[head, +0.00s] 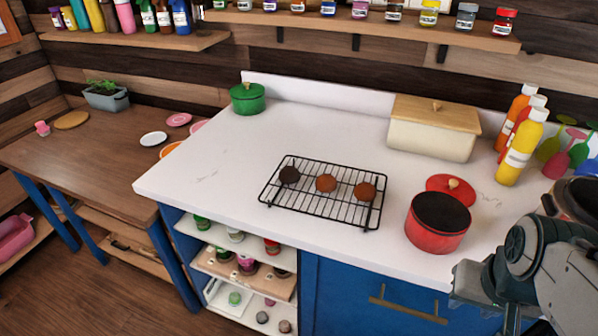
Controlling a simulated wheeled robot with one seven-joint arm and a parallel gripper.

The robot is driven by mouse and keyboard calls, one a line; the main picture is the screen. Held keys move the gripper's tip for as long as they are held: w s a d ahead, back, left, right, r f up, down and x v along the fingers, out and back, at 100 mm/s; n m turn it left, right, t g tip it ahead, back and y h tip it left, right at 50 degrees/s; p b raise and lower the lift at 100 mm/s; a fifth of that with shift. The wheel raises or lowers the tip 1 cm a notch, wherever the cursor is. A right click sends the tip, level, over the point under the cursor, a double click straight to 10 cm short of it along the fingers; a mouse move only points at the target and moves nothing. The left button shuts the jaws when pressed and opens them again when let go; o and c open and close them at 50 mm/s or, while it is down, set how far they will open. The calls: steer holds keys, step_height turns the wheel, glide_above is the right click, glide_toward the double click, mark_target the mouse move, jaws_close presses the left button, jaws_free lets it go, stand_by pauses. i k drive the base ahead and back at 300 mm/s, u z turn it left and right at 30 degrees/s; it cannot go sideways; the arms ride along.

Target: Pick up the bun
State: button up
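Three small round brown buns lie in a row on a black wire cooling rack (322,214) on the white counter. The left bun (289,174) is the darkest. The middle bun (326,183) and the right bun (365,191) are a lighter reddish brown. My gripper (472,284) is at the lower right, in front of the counter's edge and well apart from the rack. Its fingers are not clearly visible, so I cannot tell whether it is open or shut.
A red pot (436,236) stands right of the rack, with its red lid (451,187) behind it. A cream bread box (432,138), sauce bottles (520,150) and a green pot (247,99) stand farther back. The counter left of the rack is clear.

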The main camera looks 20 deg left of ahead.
mark_target(325, 183)
steer(key=k, duration=0.8)
steer(key=u, duration=0.8)
steer(key=i, duration=0.95)
steer(key=z, duration=0.05)
steer(key=k, duration=0.5)
steer(key=u, duration=1.2)
steer(key=i, duration=0.9)
steer(key=z, duration=0.05)
